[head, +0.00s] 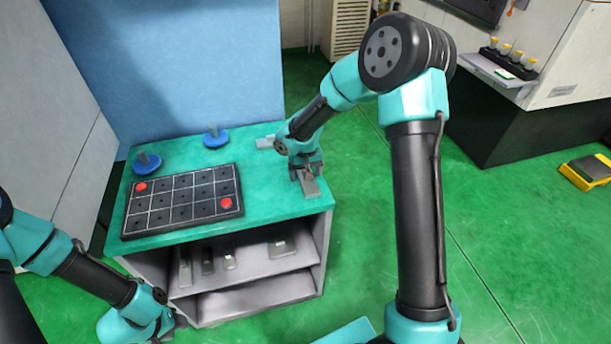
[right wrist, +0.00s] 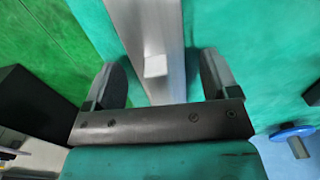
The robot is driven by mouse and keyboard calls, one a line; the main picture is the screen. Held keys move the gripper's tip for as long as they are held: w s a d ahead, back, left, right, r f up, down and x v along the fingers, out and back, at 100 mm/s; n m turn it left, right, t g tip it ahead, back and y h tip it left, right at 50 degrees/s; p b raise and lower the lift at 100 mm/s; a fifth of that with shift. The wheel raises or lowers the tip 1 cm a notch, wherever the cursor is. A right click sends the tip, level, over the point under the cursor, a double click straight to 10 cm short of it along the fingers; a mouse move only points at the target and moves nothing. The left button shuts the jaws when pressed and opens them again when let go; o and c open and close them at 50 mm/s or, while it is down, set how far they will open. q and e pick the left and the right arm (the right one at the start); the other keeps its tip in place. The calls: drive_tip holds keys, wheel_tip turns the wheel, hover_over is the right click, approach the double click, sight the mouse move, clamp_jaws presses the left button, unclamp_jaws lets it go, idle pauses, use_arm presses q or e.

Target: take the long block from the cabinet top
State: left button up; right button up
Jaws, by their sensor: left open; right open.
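The long block is a grey bar (right wrist: 146,28) in the right wrist view, running between the two dark fingers of my right gripper (right wrist: 163,80). The fingers are open, one on each side of it, with green surface showing in the gaps. In the head view a grey end of the block (head: 310,186) shows below my right gripper (head: 302,172), near the right edge of the green cabinet top (head: 270,203); the gripper hides the rest. My left gripper (head: 173,327) is open and low in front of the cabinet, partly cut by the frame edge.
A black gridded tray (head: 183,198) with two red discs lies on the cabinet top. Two blue round-based pieces (head: 147,163) (head: 216,138) stand behind it. A flat grey piece (head: 265,142) lies at the back right. Several grey items sit on the shelf below.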

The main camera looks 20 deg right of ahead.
drive_tip(key=shift+c, duration=0.2)
drive_tip(key=c, duration=1.2)
drive_tip(key=shift+r, duration=0.1)
drive_tip(key=shift+c, duration=0.2)
drive_tip(key=shift+r, duration=1.45)
drive_tip(key=shift+s+a+r, duration=0.1)
drive_tip(key=shift+s+r, duration=0.05)
drive_tip(key=shift+r, duration=0.15)
drive_tip(key=s+a, duration=0.3)
drive_tip(key=s, duration=0.4)
drive_tip(key=s+a+r, duration=0.1)
drive_tip(key=s+a, duration=0.2)
drive_tip(key=s, duration=0.4)
drive_tip(key=shift+a+r, duration=0.15)
drive_tip(key=shift+a, duration=0.2)
